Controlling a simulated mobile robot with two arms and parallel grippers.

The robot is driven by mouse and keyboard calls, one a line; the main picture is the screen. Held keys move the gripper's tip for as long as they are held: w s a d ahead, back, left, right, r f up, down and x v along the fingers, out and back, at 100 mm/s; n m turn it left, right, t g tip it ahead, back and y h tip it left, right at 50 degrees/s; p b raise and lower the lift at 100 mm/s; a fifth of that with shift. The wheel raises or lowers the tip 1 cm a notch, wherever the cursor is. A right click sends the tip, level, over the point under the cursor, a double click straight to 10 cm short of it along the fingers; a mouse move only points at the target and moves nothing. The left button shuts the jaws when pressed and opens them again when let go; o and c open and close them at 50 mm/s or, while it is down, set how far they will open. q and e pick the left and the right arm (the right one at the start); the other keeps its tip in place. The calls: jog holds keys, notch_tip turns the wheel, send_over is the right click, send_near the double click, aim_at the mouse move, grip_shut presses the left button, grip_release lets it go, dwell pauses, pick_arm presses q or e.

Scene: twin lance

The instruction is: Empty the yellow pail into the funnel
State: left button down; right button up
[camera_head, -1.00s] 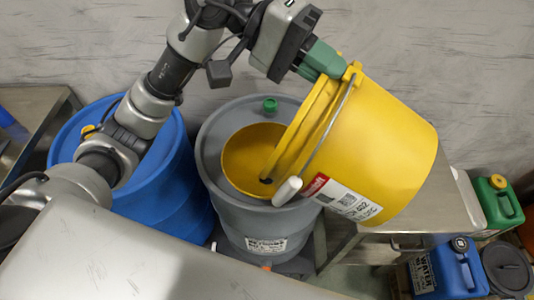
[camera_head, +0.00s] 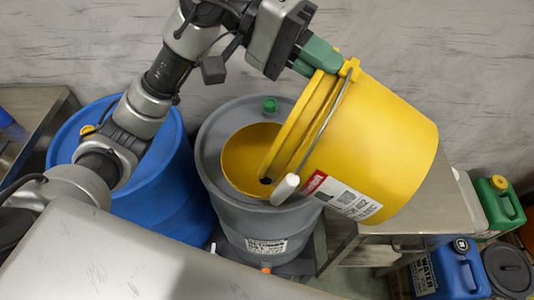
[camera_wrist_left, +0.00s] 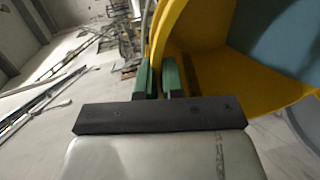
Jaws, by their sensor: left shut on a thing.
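The yellow pail (camera_head: 385,140) is tilted in the head view, with its mouth facing down and left over the yellow funnel (camera_head: 240,158). The funnel sits in the top of the grey drum (camera_head: 212,165), and the pail's rim hides its right part. My left gripper (camera_head: 326,58) is shut on the pail's upper rim; its green fingers also pinch the rim in the left wrist view (camera_wrist_left: 159,80). A blue-grey surface shows within the pail's rim in that view; I cannot tell if it is contents. No stream is visible. My right gripper is out of view.
A blue drum (camera_head: 175,195) stands left of the grey drum. A metal table (camera_head: 440,205) is behind the pail at right. A blue can (camera_head: 455,270) and a green can (camera_head: 498,205) stand low at right. A wall rises behind.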

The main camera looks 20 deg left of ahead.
pick_arm(q)
jog(key=shift+w+a+r+h+b, duration=0.15)
jog(key=shift+a+h+b, duration=0.1)
jog(key=shift+a+b, duration=0.45)
jog(key=shift+w+a+r+h+b, duration=0.1)
jog(key=shift+a+h+b, duration=0.15)
jog(key=shift+a+b, duration=0.4)
dwell(2.6)
jog(key=shift+w+a+r+h+b, duration=0.15)
jog(key=shift+a+h+b, duration=0.45)
jog(key=shift+a+b, duration=0.85)
dwell(2.6)
